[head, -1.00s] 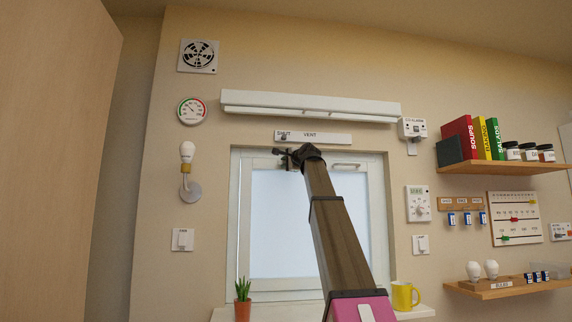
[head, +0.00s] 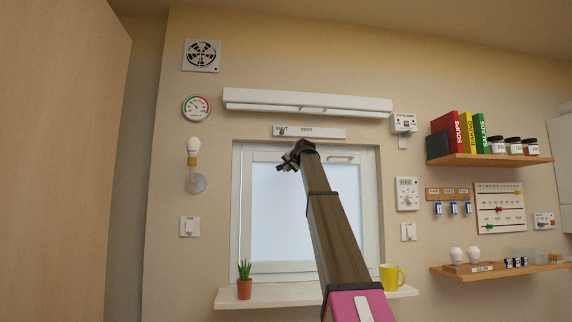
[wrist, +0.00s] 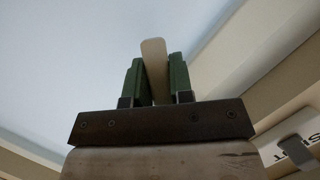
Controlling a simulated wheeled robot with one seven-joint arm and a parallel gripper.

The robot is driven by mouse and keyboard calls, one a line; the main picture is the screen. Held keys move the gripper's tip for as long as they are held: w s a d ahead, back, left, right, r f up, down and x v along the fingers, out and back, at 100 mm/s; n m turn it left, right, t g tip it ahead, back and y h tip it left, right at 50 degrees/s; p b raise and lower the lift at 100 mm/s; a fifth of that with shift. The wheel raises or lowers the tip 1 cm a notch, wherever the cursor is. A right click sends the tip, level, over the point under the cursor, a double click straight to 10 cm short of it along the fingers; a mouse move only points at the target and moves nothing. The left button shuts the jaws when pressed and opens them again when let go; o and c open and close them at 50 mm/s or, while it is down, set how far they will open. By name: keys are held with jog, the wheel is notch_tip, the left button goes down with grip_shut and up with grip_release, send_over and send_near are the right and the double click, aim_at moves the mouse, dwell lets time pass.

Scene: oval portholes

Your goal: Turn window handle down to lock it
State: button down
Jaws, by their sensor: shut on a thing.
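The window (head: 270,210) is a white frame with a pale pane, set in the wall straight ahead. My gripper (head: 287,163) is at its upper edge, left of the middle, and looks tilted. In the wrist view the gripper (wrist: 155,75) has two green fingers, shut on a flat pale lever, which I take to be the window handle (wrist: 153,48). The lever's end stands out past the fingertips. In the head view my gripper hides it. A separate pale bar (head: 341,158) lies level on the top of the frame, right of my gripper.
A SHUT/VENT slider strip (head: 320,133) is just above the window; its SHUT end (wrist: 296,150) is close in the wrist view. The sill (head: 300,295) holds a potted plant (head: 244,285) and a yellow mug (head: 389,276). Shelves (head: 490,160) are at right.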

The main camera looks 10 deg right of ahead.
jog(key=d+n+h, duration=0.1)
jog(key=d+f+n, duration=0.1)
jog(key=n, duration=0.1)
jog(key=shift+d+f+g+h, duration=0.15)
jog(key=shift+f+g+h, duration=0.15)
jog(key=shift+h, duration=0.1)
jog(key=shift+d+f+n+h, duration=0.2)
jog(key=shift+d+n+h, duration=1)
jog(key=shift+n, duration=0.4)
jog(key=shift+d, duration=0.1)
jog(key=c, duration=1)
grip_release()
jog(key=shift+s, duration=0.15)
jog(key=v, duration=1)
jog(key=shift+s+r, duration=0.2)
jog(key=shift+s, duration=0.05)
